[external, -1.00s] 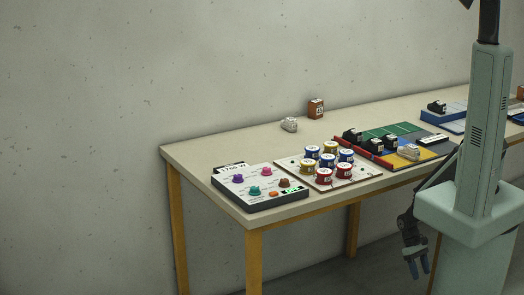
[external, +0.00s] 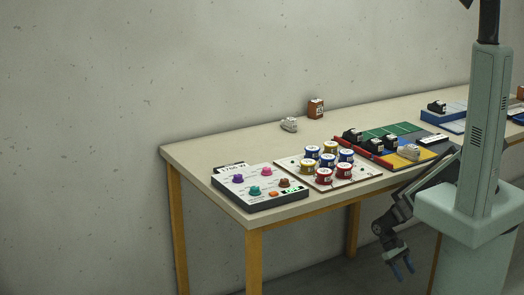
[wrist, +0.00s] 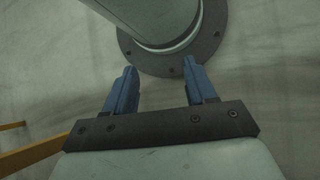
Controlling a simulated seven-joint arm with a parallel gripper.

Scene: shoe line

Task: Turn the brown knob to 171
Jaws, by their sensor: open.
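The brown knob (external: 284,183) stands at the right side of a white control panel (external: 237,192) near the table's left front corner. Its pointer and scale are too small to read. The panel also bears a purple knob (external: 238,178), a pink knob (external: 266,171) and a teal knob (external: 254,190). My gripper (external: 404,270) hangs below the table's level, to the right of the panel and well away from it. In the wrist view my gripper (wrist: 162,88) has its blue fingers apart with nothing between them.
A board with several red, blue and yellow round tins (external: 323,173) lies right of the panel. The table's front edge (external: 330,195) lies between my gripper and the panel.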

